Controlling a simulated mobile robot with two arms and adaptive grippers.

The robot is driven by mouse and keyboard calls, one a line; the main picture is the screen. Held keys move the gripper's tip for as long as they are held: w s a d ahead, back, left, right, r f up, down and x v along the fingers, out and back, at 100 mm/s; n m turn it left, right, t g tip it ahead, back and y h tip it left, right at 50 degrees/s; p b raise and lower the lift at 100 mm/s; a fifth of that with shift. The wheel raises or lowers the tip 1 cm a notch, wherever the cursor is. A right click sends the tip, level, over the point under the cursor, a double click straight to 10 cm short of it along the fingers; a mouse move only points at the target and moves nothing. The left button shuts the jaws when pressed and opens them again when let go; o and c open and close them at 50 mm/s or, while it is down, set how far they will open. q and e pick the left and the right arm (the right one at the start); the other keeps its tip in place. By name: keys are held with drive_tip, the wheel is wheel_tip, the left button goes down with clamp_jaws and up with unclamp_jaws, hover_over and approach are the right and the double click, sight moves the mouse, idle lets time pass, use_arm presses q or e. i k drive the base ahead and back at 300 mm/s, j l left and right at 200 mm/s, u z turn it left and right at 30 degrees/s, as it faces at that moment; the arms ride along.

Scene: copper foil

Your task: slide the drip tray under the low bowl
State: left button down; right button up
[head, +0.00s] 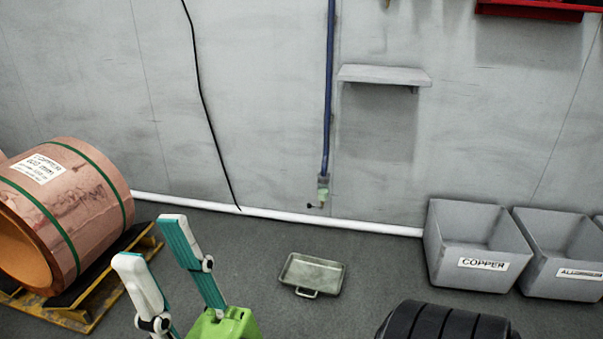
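The drip tray (313,274) is a shallow grey-green metal pan with a small handle on its near side. It lies flat on the floor in the middle of the head view, apart from any gripper. I cannot make out a low bowl in this view.
A copper coil (72,205) rests on a yellow pallet (124,285) at left. A blue pipe (329,90) ends in a valve above the floor behind the tray. Grey bins (475,235) stand at right. A dark ribbed shape (445,322) fills the bottom right; I cannot tell what it is.

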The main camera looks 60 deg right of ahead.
sight(308, 273)
drive_tip(key=i+l+z, duration=0.1)
drive_tip(key=i+z, duration=0.15)
drive_tip(key=z, duration=0.25)
drive_tip(key=i+z, duration=0.3)
drive_tip(key=z, duration=0.2)
drive_tip(key=i+j+z, duration=0.15)
drive_tip(key=z, duration=0.3)
drive_tip(key=i+l+z, duration=0.1)
drive_tip(key=i+z, duration=0.5)
drive_tip(key=z, duration=0.2)
drive_tip(key=i+z, duration=0.4)
drive_tip(key=k+j, duration=0.05)
drive_tip(key=k, duration=0.05)
